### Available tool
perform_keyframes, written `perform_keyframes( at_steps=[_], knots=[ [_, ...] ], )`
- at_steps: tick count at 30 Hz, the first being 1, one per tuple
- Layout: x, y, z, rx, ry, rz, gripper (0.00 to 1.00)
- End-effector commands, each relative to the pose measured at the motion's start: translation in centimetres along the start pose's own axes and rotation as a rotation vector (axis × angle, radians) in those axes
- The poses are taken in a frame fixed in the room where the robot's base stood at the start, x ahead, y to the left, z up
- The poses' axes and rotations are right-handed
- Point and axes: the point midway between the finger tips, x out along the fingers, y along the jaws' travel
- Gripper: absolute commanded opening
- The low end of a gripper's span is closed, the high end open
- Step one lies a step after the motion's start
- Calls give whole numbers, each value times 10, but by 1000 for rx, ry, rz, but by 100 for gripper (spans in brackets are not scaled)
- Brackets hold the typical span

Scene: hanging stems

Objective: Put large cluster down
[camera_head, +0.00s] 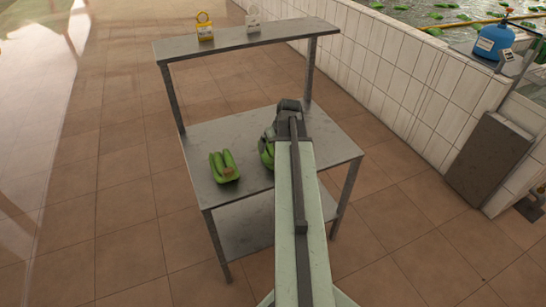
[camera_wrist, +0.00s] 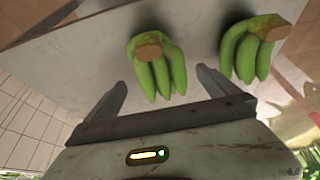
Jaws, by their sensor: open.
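Two green banana clusters lie on the grey metal table; I cannot tell surely which is the large one. One cluster (camera_head: 267,153) is partly hidden by my gripper (camera_head: 287,106) and arm in the head view. In the wrist view that cluster (camera_wrist: 143,76) lies in front of the open jaws of my gripper (camera_wrist: 160,82), its brown cut end facing away from them. No grip on it shows. The other cluster (camera_head: 224,168) lies to the left on the table in the head view, and it shows at the right in the wrist view (camera_wrist: 245,52).
The table (camera_head: 200,147) has bare top around the clusters. A white tiled wall (camera_head: 400,75) stands to the right.

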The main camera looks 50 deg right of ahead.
Motion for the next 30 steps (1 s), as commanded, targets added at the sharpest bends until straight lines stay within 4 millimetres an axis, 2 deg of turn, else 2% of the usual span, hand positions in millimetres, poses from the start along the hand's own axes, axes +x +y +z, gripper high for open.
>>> perform_keyframes(
  at_steps=[5, 11, 19, 27, 30],
  knots=[
    [26, 0, 1, -1, -1, 0, 100],
    [31, -1, -2, -1, -2, -1, 100],
    [77, 0, -10, -2, -2, -1, 100],
    [76, -1, -12, -2, -2, -1, 100],
    [76, -1, -12, -2, -2, -1, 72]
  ],
)
